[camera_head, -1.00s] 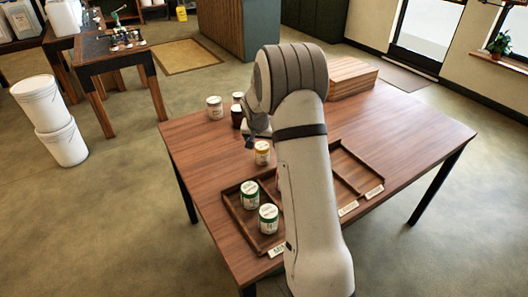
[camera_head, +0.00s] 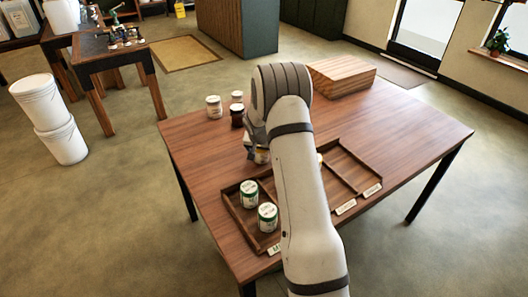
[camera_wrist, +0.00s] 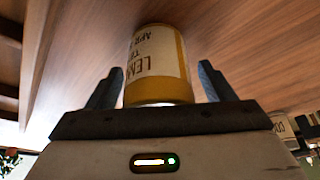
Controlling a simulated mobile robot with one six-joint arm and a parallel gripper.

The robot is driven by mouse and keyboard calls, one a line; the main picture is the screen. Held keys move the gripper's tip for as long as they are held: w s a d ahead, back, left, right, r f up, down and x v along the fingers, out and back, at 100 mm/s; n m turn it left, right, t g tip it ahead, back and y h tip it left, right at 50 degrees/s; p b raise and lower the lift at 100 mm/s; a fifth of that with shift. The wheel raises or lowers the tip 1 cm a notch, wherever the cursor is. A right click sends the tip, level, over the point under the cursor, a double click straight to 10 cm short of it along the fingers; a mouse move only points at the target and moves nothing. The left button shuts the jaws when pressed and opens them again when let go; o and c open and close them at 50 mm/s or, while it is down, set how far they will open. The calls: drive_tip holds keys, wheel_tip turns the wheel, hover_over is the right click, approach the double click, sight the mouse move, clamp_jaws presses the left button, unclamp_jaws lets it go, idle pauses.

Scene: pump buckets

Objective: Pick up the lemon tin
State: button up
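The lemon tin (camera_wrist: 158,50) has a white label and a yellow band. Its label text is partly readable in the wrist view. In the head view only a small part of the lemon tin (camera_head: 262,157) shows, beneath my gripper on the tabletop. My gripper (camera_wrist: 160,75) is open, with one finger on each side of the tin and a visible gap at both sides. In the head view my wrist and arm hide most of the gripper and tin.
Two green-banded tins (camera_head: 267,216) stand in the left part of the wooden tray (camera_head: 235,218). My arm covers the tray's middle, where a yellowish spot shows. Several jars (camera_head: 214,107) stand behind the gripper. A wooden box (camera_head: 342,76) is at the back. The table's right side is clear.

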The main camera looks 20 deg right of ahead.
drive_tip(key=c, duration=1)
drive_tip(key=shift+r, duration=0.1)
